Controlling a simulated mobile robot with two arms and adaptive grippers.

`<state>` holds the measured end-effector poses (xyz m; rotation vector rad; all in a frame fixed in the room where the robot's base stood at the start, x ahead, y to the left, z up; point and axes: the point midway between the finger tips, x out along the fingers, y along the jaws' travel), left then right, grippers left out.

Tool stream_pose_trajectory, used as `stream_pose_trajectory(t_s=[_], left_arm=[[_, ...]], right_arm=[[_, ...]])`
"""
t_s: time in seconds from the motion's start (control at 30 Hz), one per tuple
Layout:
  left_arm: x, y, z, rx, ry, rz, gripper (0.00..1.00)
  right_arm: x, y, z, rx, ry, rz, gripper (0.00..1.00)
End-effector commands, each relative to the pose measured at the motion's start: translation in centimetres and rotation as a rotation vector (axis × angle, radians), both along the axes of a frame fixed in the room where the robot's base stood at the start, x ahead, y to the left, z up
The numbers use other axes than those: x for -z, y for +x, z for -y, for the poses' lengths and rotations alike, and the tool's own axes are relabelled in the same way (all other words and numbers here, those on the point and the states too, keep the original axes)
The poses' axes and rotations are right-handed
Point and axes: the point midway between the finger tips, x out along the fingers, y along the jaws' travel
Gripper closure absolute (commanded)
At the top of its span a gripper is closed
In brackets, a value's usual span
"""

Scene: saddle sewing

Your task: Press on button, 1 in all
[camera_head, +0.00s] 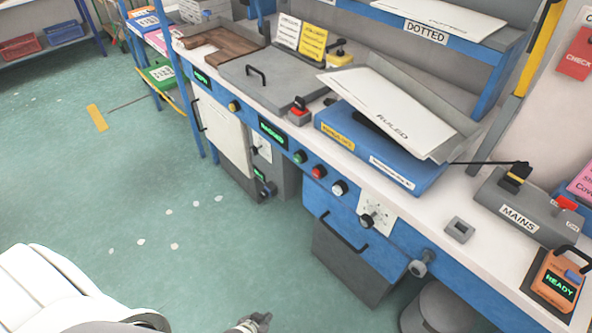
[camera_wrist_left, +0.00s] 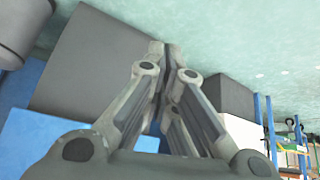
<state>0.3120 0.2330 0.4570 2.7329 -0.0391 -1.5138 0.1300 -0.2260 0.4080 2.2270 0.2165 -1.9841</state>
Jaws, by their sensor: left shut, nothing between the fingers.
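A row of round buttons runs along the blue front of the bench: a green button (camera_head: 300,157), a red button (camera_head: 318,171) and a pale button (camera_head: 339,187). A yellow button (camera_head: 233,106) sits further left. No readable label tells which one is the on button. My left gripper (camera_head: 258,321) is at the bottom edge of the head view, over the floor, well apart from the buttons. In the left wrist view its fingers (camera_wrist_left: 168,50) are shut and empty, with grey and blue bench parts beyond. My right gripper is out of view.
A dial (camera_head: 367,220), a drawer handle (camera_head: 342,231) and a grey knob (camera_head: 421,264) stick out from the bench front. A MAINS box (camera_head: 522,212) and an orange READY box (camera_head: 556,282) stand on top. The floor before the bench is clear.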

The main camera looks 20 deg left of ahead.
Motion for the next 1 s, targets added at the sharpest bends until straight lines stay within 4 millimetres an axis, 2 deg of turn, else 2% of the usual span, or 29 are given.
stream_pose_trajectory(t_s=[0.03,0.2,0.27,0.3,0.37,0.4,0.5,0.6,0.73,0.8,0.9,1.0], left_arm=[[0.5,3.7,-0.3,-0.033,-0.016,0.083,1.00],[-3.8,14.7,-2.0,-0.145,-0.070,0.368,1.00],[-6.0,18.3,-3.0,-0.188,-0.089,0.476,1.00],[-7.6,20.4,-3.7,-0.215,-0.102,0.549,1.00],[-10.3,23.4,-5.0,-0.258,-0.122,0.665,1.00],[-12.2,25.1,-5.9,-0.287,-0.136,0.743,1.00],[-17.4,28.4,-8.4,-0.357,-0.168,0.934,1.00],[-22.3,30.1,-10.6,-0.416,-0.198,1.104,1.00],[-27.1,30.6,-12.8,-0.472,-0.225,1.262,1.00],[-28.7,30.5,-13.6,-0.490,-0.233,1.312,1.00],[-30.1,30.5,-14.1,-0.503,-0.242,1.351,1.00],[-30.5,30.4,-14.2,-0.507,-0.243,1.360,1.00]], right_arm=[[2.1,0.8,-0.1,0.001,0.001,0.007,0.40],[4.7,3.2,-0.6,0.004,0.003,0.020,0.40],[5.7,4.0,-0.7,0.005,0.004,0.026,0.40],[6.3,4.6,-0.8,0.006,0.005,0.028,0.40],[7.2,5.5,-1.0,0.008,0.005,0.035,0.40],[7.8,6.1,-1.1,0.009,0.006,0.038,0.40],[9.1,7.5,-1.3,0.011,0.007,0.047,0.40],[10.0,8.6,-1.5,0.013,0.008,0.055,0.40],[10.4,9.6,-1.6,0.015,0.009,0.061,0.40],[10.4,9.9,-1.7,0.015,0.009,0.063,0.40],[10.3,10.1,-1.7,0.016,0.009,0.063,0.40],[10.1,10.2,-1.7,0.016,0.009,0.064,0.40]])
